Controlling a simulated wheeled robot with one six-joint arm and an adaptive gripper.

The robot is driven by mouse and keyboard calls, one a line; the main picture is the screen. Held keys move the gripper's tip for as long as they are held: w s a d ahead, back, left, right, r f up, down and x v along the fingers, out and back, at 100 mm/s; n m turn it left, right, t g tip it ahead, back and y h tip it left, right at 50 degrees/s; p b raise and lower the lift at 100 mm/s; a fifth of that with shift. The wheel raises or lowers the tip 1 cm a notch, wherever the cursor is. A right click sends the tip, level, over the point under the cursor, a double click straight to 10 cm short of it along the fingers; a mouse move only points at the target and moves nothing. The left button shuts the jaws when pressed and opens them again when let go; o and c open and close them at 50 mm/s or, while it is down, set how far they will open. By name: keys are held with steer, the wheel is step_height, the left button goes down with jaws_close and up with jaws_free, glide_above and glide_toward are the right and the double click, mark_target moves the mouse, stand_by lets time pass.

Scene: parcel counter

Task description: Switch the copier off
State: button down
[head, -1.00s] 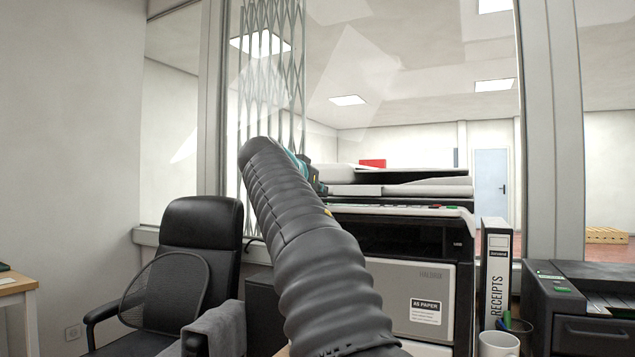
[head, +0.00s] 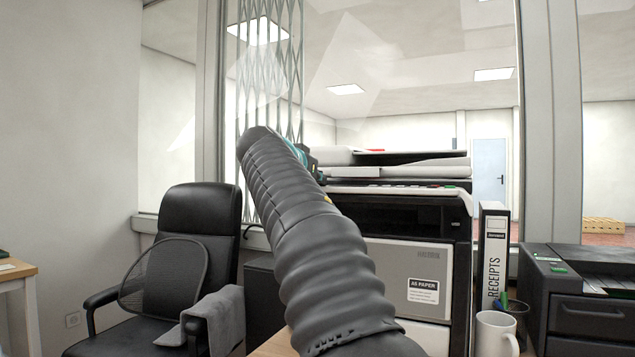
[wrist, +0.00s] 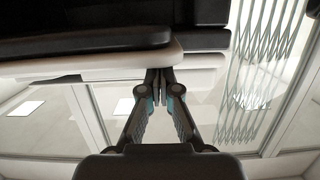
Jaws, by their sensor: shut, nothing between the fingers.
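The copier (head: 406,252) stands in the middle of the head view, with a grey front, an "A5 PAPER" label and a dark lid raised or stacked above its pale top. Its control strip (head: 395,188) runs along the top front edge with small coloured marks, including red ones at the right; they are too small to read. My gripper is shut and empty in the wrist view (wrist: 158,88), its fingertips close to a pale edge of the copier (wrist: 110,64); I cannot tell if they touch. In the head view my arm hides the fingertips and the copier's left part.
A black office chair (head: 197,225) with a grey cloth stands at left. A "RECEIPTS" binder (head: 493,258), a white mug (head: 497,335) and a dark printer (head: 575,300) stand right of the copier. A glass partition and folding lattice (head: 262,90) are behind.

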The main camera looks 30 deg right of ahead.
steer(key=shift+w+f, duration=0.25)
steer(key=shift+f, duration=0.55)
step_height(320, 180, up, 5)
steer(key=shift+s+r+p, duration=0.1)
steer(key=shift+r+p, duration=0.05)
steer(key=shift+p, duration=1)
steer(key=b+v, duration=0.1)
steer(key=v, duration=0.9)
steer(key=shift+s+r, duration=0.2)
steer(key=shift+r, duration=0.05)
